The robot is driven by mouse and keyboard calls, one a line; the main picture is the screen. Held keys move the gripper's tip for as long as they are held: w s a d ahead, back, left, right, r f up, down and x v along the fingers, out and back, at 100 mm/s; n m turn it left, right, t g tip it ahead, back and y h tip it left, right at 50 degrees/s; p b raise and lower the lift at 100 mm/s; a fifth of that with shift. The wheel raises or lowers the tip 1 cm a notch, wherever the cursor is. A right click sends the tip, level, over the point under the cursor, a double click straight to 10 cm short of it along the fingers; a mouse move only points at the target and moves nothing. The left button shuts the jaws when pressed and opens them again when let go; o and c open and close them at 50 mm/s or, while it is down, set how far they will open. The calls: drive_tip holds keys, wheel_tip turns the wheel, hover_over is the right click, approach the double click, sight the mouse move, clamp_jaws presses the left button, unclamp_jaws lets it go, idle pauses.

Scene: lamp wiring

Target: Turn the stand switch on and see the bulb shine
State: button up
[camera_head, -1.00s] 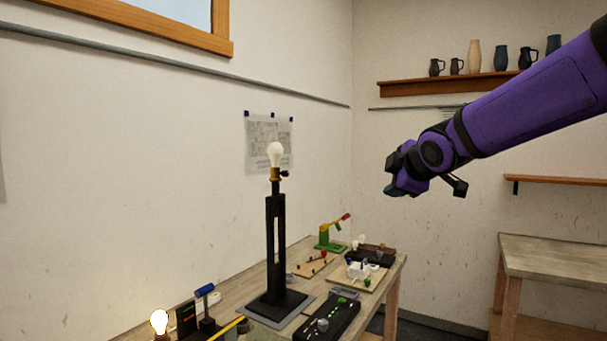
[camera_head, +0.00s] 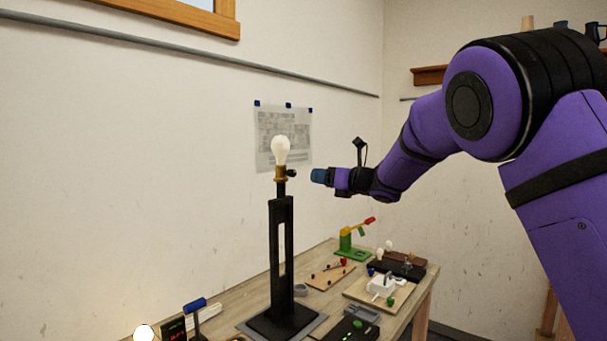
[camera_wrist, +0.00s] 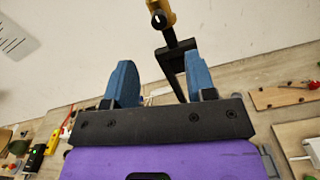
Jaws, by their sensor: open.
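The black lamp stand (camera_head: 281,250) stands upright on the workbench with a bulb (camera_head: 281,150) in a brass socket (camera_head: 281,173) at its top. The bulb looks pale white; I cannot tell whether it is lit. A small dark switch knob (camera_head: 292,173) sticks out from the socket's right side. My gripper (camera_head: 318,176) is just right of the knob, at about its height, and apart from it. In the wrist view my gripper (camera_wrist: 160,82) has its two blue fingers spread with nothing between them. The socket and knob (camera_wrist: 158,20) show beyond the fingertips.
A lit bulb (camera_head: 144,333) glows at the bench's front left, near a blue-handled switch (camera_head: 195,304). A green stand with a red-tipped arm (camera_head: 352,238) and wiring boards (camera_head: 380,292) lie to the right. A paper diagram (camera_head: 283,133) hangs behind the bulb.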

sight(294, 173)
drive_tip(key=x, duration=1)
drive_tip(key=shift+w+a, duration=0.25)
drive_tip(key=shift+a, duration=0.05)
drive_tip(key=c, duration=0.9)
drive_tip(key=shift+c, duration=0.2)
